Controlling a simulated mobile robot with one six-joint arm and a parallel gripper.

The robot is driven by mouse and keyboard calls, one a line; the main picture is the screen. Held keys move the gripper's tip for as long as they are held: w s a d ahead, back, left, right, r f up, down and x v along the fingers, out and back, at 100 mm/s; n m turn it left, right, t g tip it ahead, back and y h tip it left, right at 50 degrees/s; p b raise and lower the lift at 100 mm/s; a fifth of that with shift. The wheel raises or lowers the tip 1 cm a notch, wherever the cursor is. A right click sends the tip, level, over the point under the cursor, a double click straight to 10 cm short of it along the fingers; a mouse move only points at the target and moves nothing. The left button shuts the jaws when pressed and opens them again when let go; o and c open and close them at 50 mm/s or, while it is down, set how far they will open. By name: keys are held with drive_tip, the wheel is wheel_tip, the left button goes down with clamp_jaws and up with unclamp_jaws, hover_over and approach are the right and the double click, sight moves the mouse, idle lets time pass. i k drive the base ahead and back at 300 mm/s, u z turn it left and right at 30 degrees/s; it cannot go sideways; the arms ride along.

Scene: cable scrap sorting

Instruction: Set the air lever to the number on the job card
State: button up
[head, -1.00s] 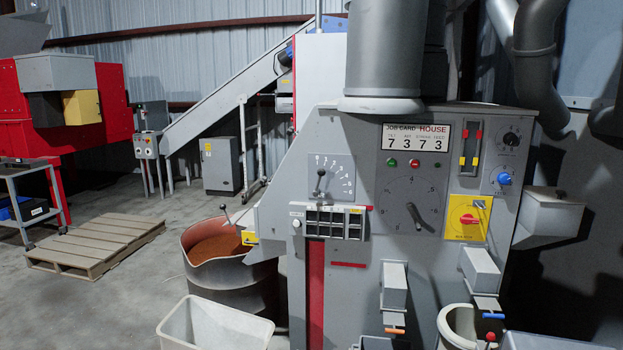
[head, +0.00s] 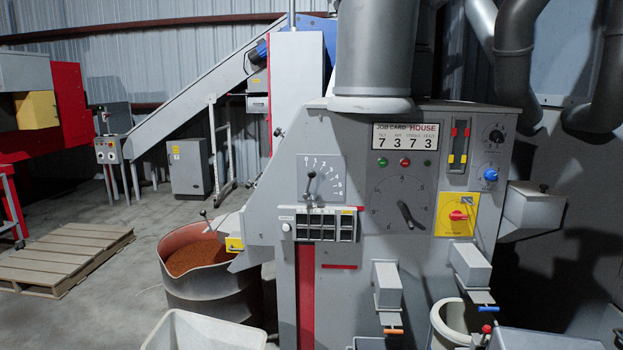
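The job card (head: 406,136) is on the upper front of the grey machine. It reads HOUSE with the digits 7 3 7 3; the small column headings are hard to read, but the second looks like AIR, over a 3. A lever with a dark knob (head: 311,175) stands nearly upright on a plate (head: 332,165) with an arc of numbers from 0 to 6, at the low-number end. I cannot read a name on this plate. A round dial (head: 405,212) with a dark pointer is to its right. My gripper is not in view.
Black switches (head: 326,226) sit below the lever plate. A yellow panel with a red knob (head: 457,215) and a blue knob (head: 490,175) are at right. A drum of granules (head: 205,275) and a white bin (head: 205,330) stand at the machine's left. Floor is open by the pallet (head: 65,258).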

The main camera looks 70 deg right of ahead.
sight(312, 174)
drive_tip(key=z, duration=0.3)
drive_tip(key=i, duration=0.75)
drive_tip(key=z, duration=0.8)
drive_tip(key=i, duration=0.75)
drive_tip(key=z, duration=0.25)
